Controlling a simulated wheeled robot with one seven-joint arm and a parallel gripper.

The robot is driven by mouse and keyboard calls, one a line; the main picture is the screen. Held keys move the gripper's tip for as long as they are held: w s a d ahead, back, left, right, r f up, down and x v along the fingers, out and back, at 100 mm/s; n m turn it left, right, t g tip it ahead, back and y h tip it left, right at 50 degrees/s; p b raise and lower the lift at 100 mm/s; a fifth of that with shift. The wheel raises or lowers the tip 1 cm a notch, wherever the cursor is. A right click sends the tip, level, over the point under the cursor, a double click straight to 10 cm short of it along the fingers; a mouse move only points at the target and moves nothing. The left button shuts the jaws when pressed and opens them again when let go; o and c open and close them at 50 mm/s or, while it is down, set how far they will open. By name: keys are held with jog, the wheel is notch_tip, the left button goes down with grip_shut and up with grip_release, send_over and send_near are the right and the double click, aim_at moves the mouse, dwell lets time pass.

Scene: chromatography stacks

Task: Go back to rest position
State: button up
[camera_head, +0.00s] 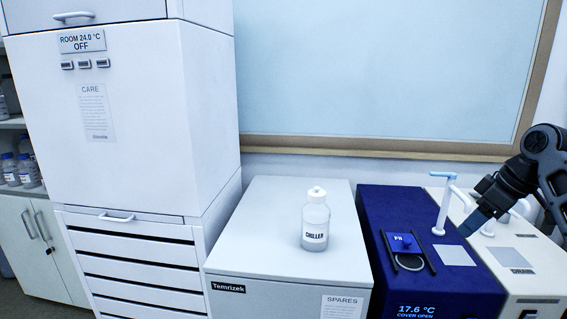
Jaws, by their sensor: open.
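My gripper (474,222) is at the right, at the end of my dark arm, which comes in from the right edge. It is above the machines, close to a white tap-like post with a light blue top (445,203). Nothing shows between its fingers. A bottle labelled CHILLER (315,222), clear with a white cap, stands upright on the Temrizek cabinet (260,240), well apart from my gripper to the left. The dark blue unit (385,215) reads 17.6 °C, COVER OPEN, and has a dark ring and blue lid marked PR on top.
A tall white cabinet (130,130) reading ROOM 24.0 °C OFF stands at the left, with drawers below. A white unit marked DRAIN (540,290) is at the right, under my arm. Small bottles (25,170) stand on a shelf at far left. A framed pale panel (390,65) hangs behind.

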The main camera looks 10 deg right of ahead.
jog(key=a+f+m+t+y+b, duration=0.1)
jog(key=a+f+m+t+b, duration=0.15)
jog(key=a+f, duration=1.45)
jog(key=s+a+f+m+t+h+b, duration=0.1)
jog(key=s+a+f+m+t+b, duration=0.2)
jog(key=s+a+f, duration=0.85)
jog(key=s+a+f+m+t+h+b, duration=0.1)
jog(key=s+a+m+t+h+b, duration=0.15)
jog(key=s, duration=1.75)
jog(key=s+d+r+n+t+b, duration=0.1)
jog(key=s+d+r+n+t, duration=0.1)
jog(key=s+r, duration=0.9)
jog(key=s+d+t, duration=0.1)
jog(key=s, duration=0.3)
jog(key=shift+s+r+b, duration=0.25)
jog(key=shift+s+b, duration=0.05)
jog(key=shift+b, duration=0.05)
